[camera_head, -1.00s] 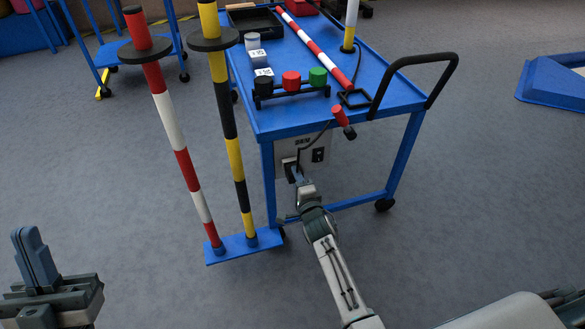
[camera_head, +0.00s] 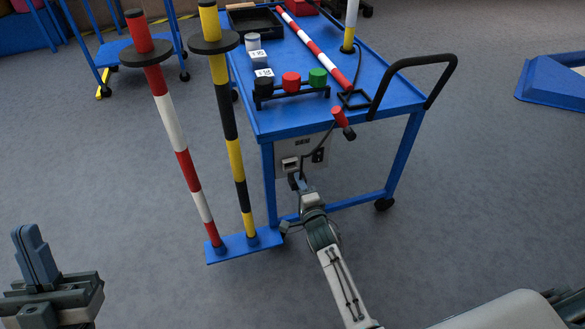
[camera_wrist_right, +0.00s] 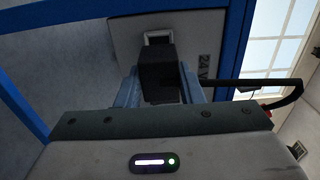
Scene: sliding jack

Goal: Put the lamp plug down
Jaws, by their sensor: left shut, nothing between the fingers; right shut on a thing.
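The lamp plug is a black block (camera_wrist_right: 160,75) between the fingers of my right gripper (camera_wrist_right: 158,88) in the right wrist view. Its front end is close to a pale-rimmed socket (camera_wrist_right: 159,37) on a grey panel marked 24V; whether it touches the rim I cannot tell. In the head view my right gripper (camera_head: 297,182) is just in front of that grey panel (camera_head: 303,153) under the cart top, and the plug is mostly hidden. A dark cable (camera_head: 318,152) runs up from there. My left gripper (camera_head: 30,243) is shut and empty at lower left.
The blue cart (camera_head: 300,118) carries red, green and black knobs, a tray and a striped pole. A red-and-black handle (camera_head: 342,121) hangs at its front edge. Two striped posts stand on a blue base (camera_head: 232,251) left of my right arm.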

